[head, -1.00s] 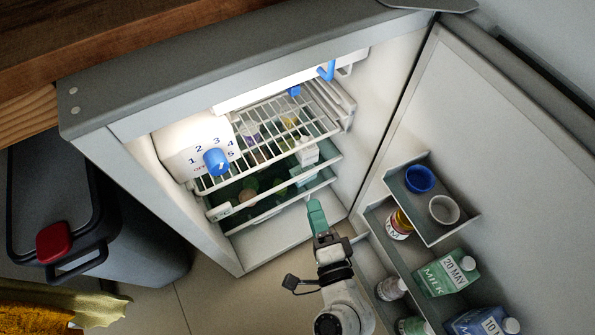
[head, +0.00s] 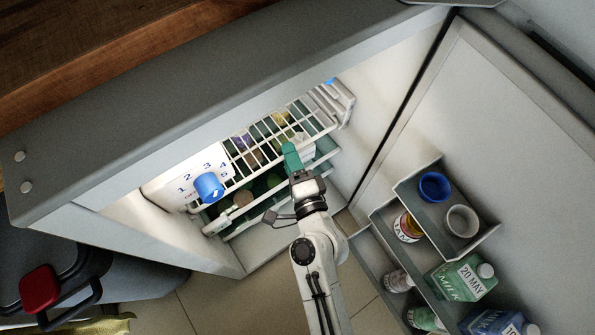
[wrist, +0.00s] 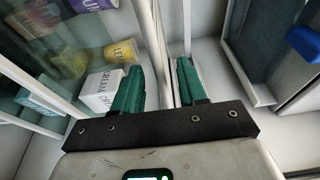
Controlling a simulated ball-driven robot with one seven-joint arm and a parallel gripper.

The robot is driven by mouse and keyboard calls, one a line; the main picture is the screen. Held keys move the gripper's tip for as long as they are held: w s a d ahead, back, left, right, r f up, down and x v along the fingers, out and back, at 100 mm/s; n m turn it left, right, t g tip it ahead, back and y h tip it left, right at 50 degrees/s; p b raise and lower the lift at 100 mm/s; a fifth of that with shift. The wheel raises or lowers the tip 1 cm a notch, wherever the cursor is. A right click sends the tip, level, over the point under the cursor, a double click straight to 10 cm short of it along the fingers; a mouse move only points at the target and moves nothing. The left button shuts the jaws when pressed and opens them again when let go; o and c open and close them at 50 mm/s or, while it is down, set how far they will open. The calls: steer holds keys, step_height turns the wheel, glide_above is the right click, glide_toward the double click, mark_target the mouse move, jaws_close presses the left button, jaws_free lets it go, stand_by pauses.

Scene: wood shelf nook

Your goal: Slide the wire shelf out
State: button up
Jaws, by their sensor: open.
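The white wire shelf (head: 250,174) is inside the open fridge, below the top edge, with several small food items showing through its bars. My gripper (head: 290,149) is at the right part of its front edge in the head view and hides a bit of it. In the wrist view the two green fingers of my gripper (wrist: 160,68) are apart. A white bar (wrist: 153,35), which looks like the shelf's front rail, runs between them. I cannot tell whether either finger touches it.
A blue dial (head: 209,187) sits left of the shelf. A cream carton (wrist: 102,90) stands left of the fingers. The open fridge door (head: 520,130) on the right carries bins with a blue cup (head: 434,186) and a milk carton (head: 462,276). A dark bin with a red latch (head: 40,289) is lower left.

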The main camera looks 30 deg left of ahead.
steer(key=shift+x, duration=2.15)
jaws_close()
steer(key=shift+d, duration=0.1)
steer(key=s+d+b, duration=0.2)
steer(key=s+d, duration=0.1)
steer(key=d, duration=0.6)
steer(key=shift+s, duration=0.4)
steer(key=shift+r, duration=0.1)
